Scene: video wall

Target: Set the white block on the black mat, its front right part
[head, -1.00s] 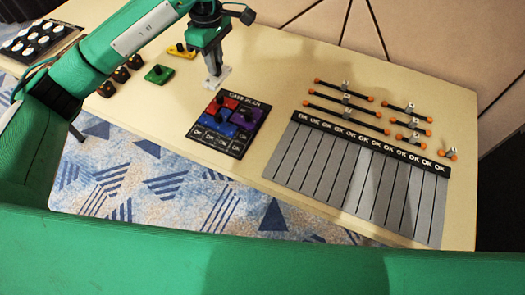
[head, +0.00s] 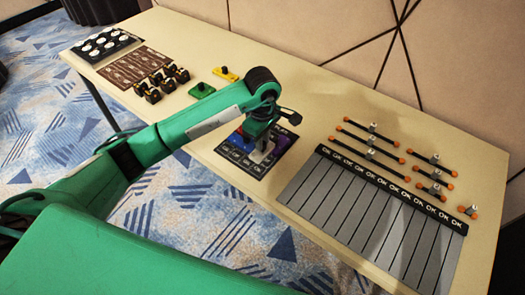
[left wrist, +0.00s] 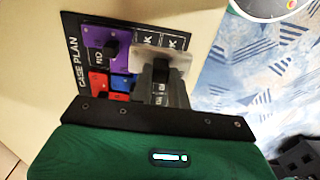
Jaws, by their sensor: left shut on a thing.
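The black mat (head: 233,156), headed CASE PLAN, lies on the table and also shows in the left wrist view (left wrist: 76,48). It bears red (left wrist: 98,82), blue (left wrist: 122,82) and purple (left wrist: 98,48) pieces and a front row of OK cells. My left gripper (head: 262,150) points down over the mat's front right part. It is shut on the white block (left wrist: 178,58), which shows between and beside the fingers (left wrist: 162,85). I cannot tell whether the block touches the mat. The gripper hides part of the block and of the mat. My right gripper is not in view.
The purple piece stands close behind the held block. Green (head: 202,90) and yellow (head: 225,74) pieces, several black-and-yellow pieces (head: 153,94) and a brown board (head: 135,68) lie left. A grey striped panel (head: 350,205) lies right. The table's front edge is near the mat.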

